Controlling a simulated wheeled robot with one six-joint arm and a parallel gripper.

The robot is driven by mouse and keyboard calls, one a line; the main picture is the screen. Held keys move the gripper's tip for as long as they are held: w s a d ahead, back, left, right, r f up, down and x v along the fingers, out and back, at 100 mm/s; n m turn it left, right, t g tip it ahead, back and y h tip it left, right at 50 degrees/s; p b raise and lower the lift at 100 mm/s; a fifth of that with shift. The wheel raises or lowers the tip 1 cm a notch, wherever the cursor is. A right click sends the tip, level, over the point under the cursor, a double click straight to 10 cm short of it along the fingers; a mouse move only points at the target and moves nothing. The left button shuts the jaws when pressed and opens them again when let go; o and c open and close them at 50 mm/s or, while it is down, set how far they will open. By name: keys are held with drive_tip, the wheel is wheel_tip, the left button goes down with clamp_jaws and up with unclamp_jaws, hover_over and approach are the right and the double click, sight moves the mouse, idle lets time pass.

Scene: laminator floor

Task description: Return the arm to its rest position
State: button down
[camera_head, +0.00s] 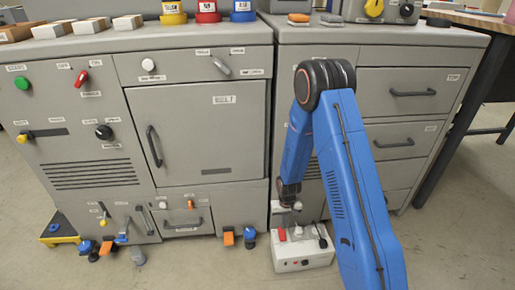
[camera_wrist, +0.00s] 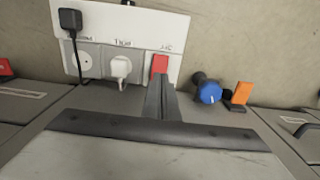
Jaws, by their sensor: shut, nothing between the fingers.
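My blue arm (camera_head: 345,170) rises from the lower right of the head view to a dark elbow joint. It then bends down in front of the grey cabinets, so its wrist hangs low. In the wrist view my gripper (camera_wrist: 161,97) is shut and empty, its narrow fingers together ahead of the dark palm bar. In the head view the wrist end is just above a pale box on the floor (camera_head: 302,252), and the fingers are hard to make out. I cannot tell whether they touch anything.
The wrist view shows a white socket panel (camera_wrist: 145,25) with a black plug (camera_wrist: 70,20), a white plug (camera_wrist: 121,68) and a red switch (camera_wrist: 159,64). A blue pedal (camera_wrist: 209,93) and an orange pedal (camera_wrist: 242,93) are right of the fingers. A drawer cabinet (camera_head: 412,90) stands close behind my arm.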

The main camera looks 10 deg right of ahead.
drive_tip(key=s+d+r+t, duration=0.1)
drive_tip(key=s+r, duration=0.2)
drive_tip(key=r, duration=0.8)
drive_tip(key=s+d+r, duration=0.2)
drive_tip(key=r, duration=0.9)
drive_tip(key=s+d+r+t, duration=0.1)
drive_tip(key=s+r, duration=0.2)
drive_tip(key=r, duration=0.8)
drive_tip(key=s+d+r+t, duration=0.1)
drive_tip(key=s+r, duration=0.7)
drive_tip(key=s, duration=0.4)
drive_tip(key=s+d+r+t, duration=0.1)
drive_tip(key=s+d+r, duration=0.1)
drive_tip(key=s+r, duration=0.6)
drive_tip(key=s, duration=0.5)
drive_tip(key=shift+s+t, duration=0.2)
drive_tip(key=shift+t, duration=0.2)
